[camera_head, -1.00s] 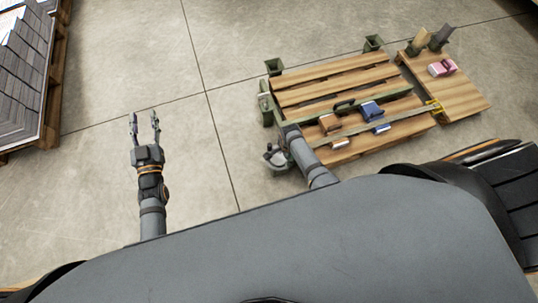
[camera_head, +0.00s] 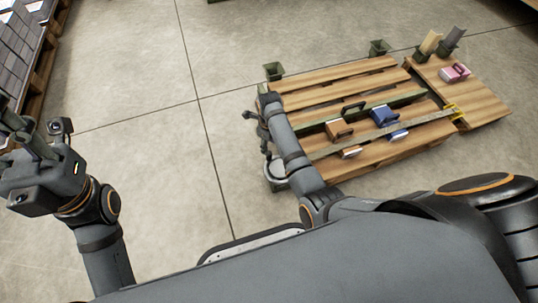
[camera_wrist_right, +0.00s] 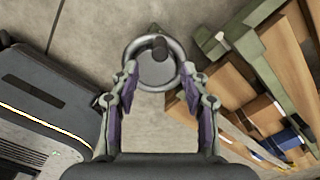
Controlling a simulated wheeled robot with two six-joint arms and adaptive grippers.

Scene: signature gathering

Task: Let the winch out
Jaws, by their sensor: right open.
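The winch (camera_head: 277,171) sits at the left end of the slatted wooden pallet, a round metal ring low beside its frame. In the right wrist view the winch wheel (camera_wrist_right: 156,66) shows as a ring with a dark knob, lying ahead between my fingertips. My right gripper (camera_wrist_right: 160,90) is open and empty there; I cannot tell whether it touches the wheel. In the head view my right gripper (camera_head: 261,122) is small beside the pallet's left end. A strap (camera_head: 385,132) runs across the pallet to a yellow fitting (camera_head: 456,113). My left gripper (camera_head: 30,150) is partly cut off at the left edge.
A wooden board (camera_head: 470,92) at the right bears a pink block (camera_head: 455,73). Green corner posts (camera_head: 273,71) edge the pallet.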

